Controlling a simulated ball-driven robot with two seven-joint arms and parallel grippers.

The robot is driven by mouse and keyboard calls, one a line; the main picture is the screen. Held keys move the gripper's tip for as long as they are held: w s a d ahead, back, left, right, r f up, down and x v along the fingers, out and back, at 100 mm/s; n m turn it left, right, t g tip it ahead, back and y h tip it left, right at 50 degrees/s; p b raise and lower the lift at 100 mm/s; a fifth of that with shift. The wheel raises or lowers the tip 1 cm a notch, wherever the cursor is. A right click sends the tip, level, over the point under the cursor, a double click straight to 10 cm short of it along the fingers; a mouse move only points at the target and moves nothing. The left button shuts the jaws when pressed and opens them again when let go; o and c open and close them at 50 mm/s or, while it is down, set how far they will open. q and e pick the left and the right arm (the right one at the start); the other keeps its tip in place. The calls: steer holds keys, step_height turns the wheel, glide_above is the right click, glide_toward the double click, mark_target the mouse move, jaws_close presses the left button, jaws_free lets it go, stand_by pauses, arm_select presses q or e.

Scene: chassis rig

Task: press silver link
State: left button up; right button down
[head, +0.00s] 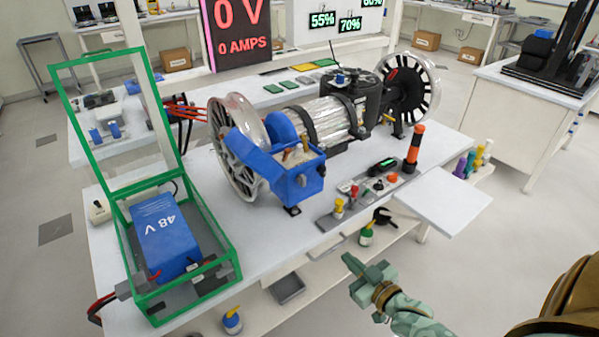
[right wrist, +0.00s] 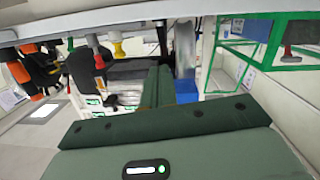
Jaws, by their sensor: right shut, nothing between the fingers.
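My right gripper (head: 350,262) is in front of the bench's front edge, low in the head view, apart from everything on the bench. Its green fingers (right wrist: 160,85) are together and empty in the right wrist view. A grey control strip (head: 370,198) lies along the bench front and carries yellow, red and black knobs and a small green display (head: 383,166). I cannot make out for certain which part is the silver link. A silver ribbed cylinder (head: 325,122) sits between two wheels on the bench. My left gripper is not in view.
A green frame box (head: 232,262) with its lid up holds a blue 48 V battery (head: 165,235) at left. An orange-black post (head: 413,148) rises at the strip's right end. A white side shelf (head: 445,200) is bare.

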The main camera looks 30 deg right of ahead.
mark_target(301, 148)
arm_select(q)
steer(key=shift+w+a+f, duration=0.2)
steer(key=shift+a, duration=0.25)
arm_select(e)
step_height(301, 148, up, 18)
steer(key=w+a+m+t+y, duration=0.1)
steer(key=a+t, duration=0.2)
steer(key=t, duration=0.3)
steer(key=shift+w+y, duration=0.35)
steer(key=shift+y, duration=0.05)
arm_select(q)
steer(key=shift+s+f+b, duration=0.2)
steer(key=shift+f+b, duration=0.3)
arm_select(e)
steer(key=x, duration=1.4)
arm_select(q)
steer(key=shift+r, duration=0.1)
arm_select(e)
steer(key=shift+s+r, duration=0.1)
steer(key=shift+r, duration=0.05)
